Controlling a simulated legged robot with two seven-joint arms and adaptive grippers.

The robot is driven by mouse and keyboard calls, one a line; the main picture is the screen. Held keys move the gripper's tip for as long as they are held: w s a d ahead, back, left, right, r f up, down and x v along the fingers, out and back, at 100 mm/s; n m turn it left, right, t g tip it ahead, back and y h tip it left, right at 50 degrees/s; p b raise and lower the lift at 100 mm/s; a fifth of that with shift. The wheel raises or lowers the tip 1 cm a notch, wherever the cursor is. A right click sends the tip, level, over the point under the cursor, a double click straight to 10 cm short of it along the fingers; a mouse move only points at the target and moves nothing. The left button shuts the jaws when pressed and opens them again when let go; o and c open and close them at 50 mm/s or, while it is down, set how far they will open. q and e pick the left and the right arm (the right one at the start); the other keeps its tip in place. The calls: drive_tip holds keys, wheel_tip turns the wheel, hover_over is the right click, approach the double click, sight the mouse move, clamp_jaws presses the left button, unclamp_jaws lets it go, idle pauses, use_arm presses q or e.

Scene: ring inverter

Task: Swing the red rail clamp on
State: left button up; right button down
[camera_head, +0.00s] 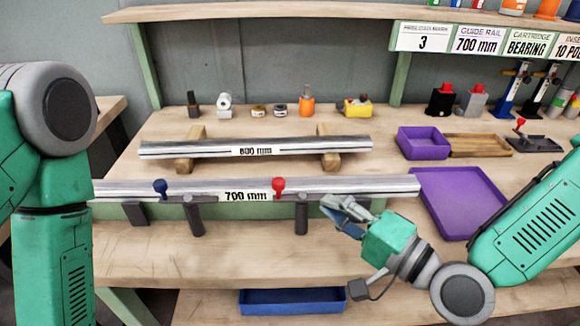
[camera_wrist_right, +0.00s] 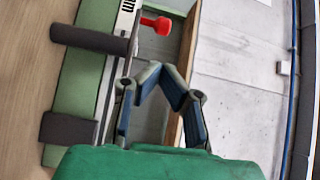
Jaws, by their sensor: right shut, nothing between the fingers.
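The red rail clamp (camera_head: 279,187) has a red knob and stands at the front edge of the 700 mm rail (camera_head: 350,188), just right of the label. In the right wrist view its red knob (camera_wrist_right: 162,26) shows beyond my fingers, near a dark round bar (camera_wrist_right: 90,38). My right gripper (camera_head: 332,208) is right of the red clamp, in front of the rail's right part. It also shows in the right wrist view (camera_wrist_right: 160,70), shut and empty, with its fingertips apart from the red knob. My left arm enters at the left, but its gripper is out of view.
A blue clamp (camera_head: 161,188) stands further left on the rail. Behind lies the 600 mm rail (camera_head: 200,149) on wooden blocks. Purple trays (camera_head: 478,222) lie right. A blue bin (camera_head: 290,301) is below. The bench front (camera_head: 240,245) is clear.

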sight(293, 195)
drive_tip(key=x, duration=0.8)
drive_tip(key=shift+w+a+f, duration=0.1)
drive_tip(key=shift+w+a, duration=0.15)
drive_tip(key=shift+w, duration=0.05)
use_arm(q)
drive_tip(key=shift+s+d, duration=0.1)
drive_tip(key=shift+d, duration=0.15)
use_arm(e)
drive_tip(key=shift+w+a, duration=0.1)
drive_tip(key=shift+w, duration=0.25)
use_arm(q)
drive_tip(key=shift+a+f+b, duration=0.1)
drive_tip(key=shift+f+b, duration=0.2)
drive_tip(key=shift+b, duration=0.1)
use_arm(e)
drive_tip(key=shift+a+n+g+y, duration=0.1)
drive_tip(key=shift+n+g+y, duration=0.2)
drive_tip(key=shift+y, duration=0.1)
